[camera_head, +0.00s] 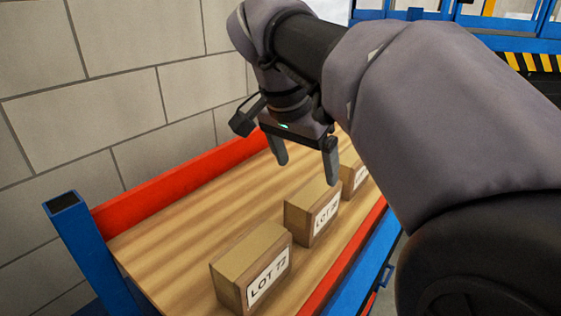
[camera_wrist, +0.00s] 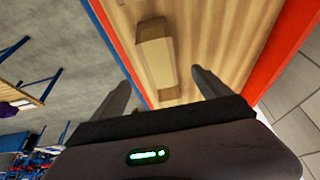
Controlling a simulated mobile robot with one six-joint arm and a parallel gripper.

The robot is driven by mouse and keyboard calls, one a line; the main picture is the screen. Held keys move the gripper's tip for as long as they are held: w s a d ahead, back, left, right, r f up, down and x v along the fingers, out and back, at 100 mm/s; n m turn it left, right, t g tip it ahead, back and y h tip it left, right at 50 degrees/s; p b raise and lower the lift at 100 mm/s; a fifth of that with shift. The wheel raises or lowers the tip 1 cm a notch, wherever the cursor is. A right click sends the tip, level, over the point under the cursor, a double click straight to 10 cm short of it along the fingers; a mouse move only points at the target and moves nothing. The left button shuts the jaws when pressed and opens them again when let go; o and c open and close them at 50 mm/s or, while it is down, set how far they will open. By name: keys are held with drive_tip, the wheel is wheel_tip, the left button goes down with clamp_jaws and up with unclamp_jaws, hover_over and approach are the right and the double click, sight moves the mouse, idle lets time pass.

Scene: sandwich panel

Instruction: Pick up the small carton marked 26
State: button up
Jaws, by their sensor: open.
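Three small brown cartons stand in a row on a wooden shelf board (camera_head: 165,240). The nearest carton (camera_head: 250,265) is labelled LOT 72. The middle carton (camera_head: 312,212) has a LOT label that seems to start with 2; its last digit is too small to read surely. The far carton (camera_head: 352,174) is partly hidden by my arm, and its label is unreadable. My gripper (camera_head: 306,167) is open and empty, fingers pointing down, above and just behind the middle carton. In the wrist view, a carton (camera_wrist: 157,62) lies ahead of the open fingers (camera_wrist: 160,79), with no label readable.
A red rail (camera_head: 180,186) runs along the back of the board by a block wall. A blue post (camera_head: 85,245) stands at the left corner, and a red and blue edge (camera_head: 350,270) bounds the front. The board left of the cartons is clear.

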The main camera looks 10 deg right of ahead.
sight(311, 187)
drive_tip(key=f, duration=0.1)
drive_tip(key=d+f, duration=0.1)
drive_tip(key=f, duration=0.1)
drive_tip(key=w+f, duration=0.2)
drive_tip(key=w+d+f, duration=0.1)
drive_tip(key=f, duration=0.1)
drive_tip(key=shift+w+f, duration=0.3)
drive_tip(key=shift+w, duration=0.05)
drive_tip(key=f, duration=0.1)
drive_tip(key=d+f, duration=0.1)
drive_tip(key=f, duration=0.1)
drive_tip(key=d+f, duration=0.1)
drive_tip(key=shift+f, duration=0.2)
drive_tip(key=shift+w+f, duration=0.15)
drive_tip(key=shift+w, duration=0.2)
drive_tip(key=shift+s, duration=0.35)
drive_tip(key=shift+w+f, duration=0.2)
drive_tip(key=shift+s, duration=0.15)
